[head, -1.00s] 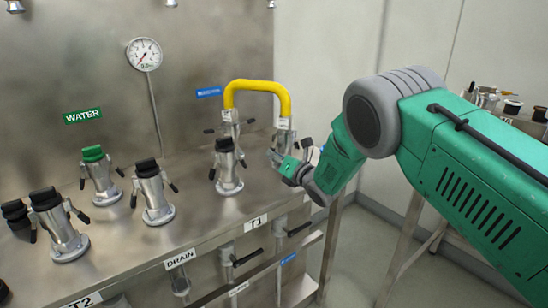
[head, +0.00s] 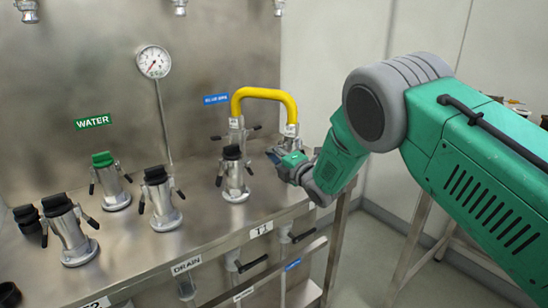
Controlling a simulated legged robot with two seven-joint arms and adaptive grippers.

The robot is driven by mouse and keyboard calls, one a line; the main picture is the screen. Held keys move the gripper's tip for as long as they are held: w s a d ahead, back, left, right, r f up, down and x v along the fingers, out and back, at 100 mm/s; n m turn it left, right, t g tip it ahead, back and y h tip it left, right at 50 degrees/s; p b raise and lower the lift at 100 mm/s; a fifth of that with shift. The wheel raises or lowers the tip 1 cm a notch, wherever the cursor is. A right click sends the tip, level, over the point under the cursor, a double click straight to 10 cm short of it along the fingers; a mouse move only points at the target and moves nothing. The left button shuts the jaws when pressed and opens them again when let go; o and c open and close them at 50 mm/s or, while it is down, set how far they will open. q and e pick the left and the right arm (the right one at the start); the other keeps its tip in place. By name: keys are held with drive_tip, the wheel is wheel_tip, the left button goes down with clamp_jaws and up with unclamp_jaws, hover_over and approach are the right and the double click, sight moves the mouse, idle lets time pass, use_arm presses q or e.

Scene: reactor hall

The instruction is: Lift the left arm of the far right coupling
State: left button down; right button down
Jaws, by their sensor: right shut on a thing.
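The far right coupling (head: 291,131) is a metal fitting at the right end of the bench, under the right end of a yellow hose (head: 264,92). Its lower part and its left arm are hidden behind my right gripper. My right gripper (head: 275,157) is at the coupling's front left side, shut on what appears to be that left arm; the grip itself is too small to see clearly. My left gripper is not in view.
A black-capped coupling (head: 234,178) stands just left of my right gripper. More couplings, one green-capped (head: 104,175), stand further left on the steel bench (head: 180,238). A gauge (head: 153,62) is on the back panel. Valve handles (head: 252,264) stick out below the front edge.

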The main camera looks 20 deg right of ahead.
drive_tip(key=shift+r+m+p, duration=0.2)
drive_tip(key=shift+r+m, duration=0.1)
drive_tip(key=shift+m, duration=0.45)
drive_tip(key=shift+r+m+p, duration=0.2)
drive_tip(key=shift+r+m, duration=0.05)
drive_tip(key=shift+m, duration=0.5)
drive_tip(key=c, duration=1.9)
unclamp_jaws()
drive_tip(key=shift+d, duration=0.1)
drive_tip(key=shift+c, duration=0.2)
drive_tip(key=v, duration=1.2)
drive_tip(key=shift+w, duration=0.1)
